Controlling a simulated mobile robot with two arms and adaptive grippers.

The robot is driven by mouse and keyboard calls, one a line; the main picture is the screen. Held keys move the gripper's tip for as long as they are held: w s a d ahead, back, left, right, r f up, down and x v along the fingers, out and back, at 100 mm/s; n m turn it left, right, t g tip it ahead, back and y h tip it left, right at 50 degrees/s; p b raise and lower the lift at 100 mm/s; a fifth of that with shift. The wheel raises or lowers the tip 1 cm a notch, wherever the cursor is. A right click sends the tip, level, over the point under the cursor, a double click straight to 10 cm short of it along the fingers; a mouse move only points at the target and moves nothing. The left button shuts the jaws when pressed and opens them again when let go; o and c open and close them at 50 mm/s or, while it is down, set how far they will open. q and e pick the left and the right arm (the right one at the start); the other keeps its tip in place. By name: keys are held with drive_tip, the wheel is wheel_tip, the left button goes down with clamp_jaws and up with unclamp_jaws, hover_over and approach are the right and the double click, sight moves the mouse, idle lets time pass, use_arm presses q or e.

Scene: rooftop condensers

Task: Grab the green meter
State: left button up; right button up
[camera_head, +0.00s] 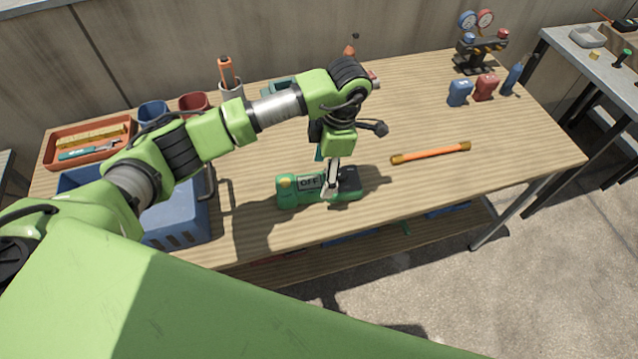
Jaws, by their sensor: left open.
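The green meter (290,196) lies on the wooden workbench (420,185) near its front edge. It has a display reading "OFF", a yellow-orange knob at its left end and a dark part at its right end. My left gripper (329,190) points down at the meter's middle, just right of the display. It is open, with its fingers at the meter; whether they touch it I cannot tell. The gripper hides a strip of the meter. My right gripper is not in view.
An orange rod (430,153) lies right of the meter. A blue crate (178,222) and an orange tray (72,156) with tools stand at left. Cups (193,104) stand behind my arm. Gauges (477,50) and small blue and red items (460,92) stand at back right.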

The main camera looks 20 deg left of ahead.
sight(318, 182)
use_arm(q)
drive_tip(key=f+p, duration=0.1)
drive_tip(key=f, duration=0.1)
drive_tip(key=a+f, duration=0.1)
drive_tip(key=f, duration=0.1)
drive_tip(key=shift+a+p, duration=0.1)
drive_tip(key=shift+p, duration=0.3)
drive_tip(key=shift+f, duration=0.6)
drive_tip(key=c, duration=1.6)
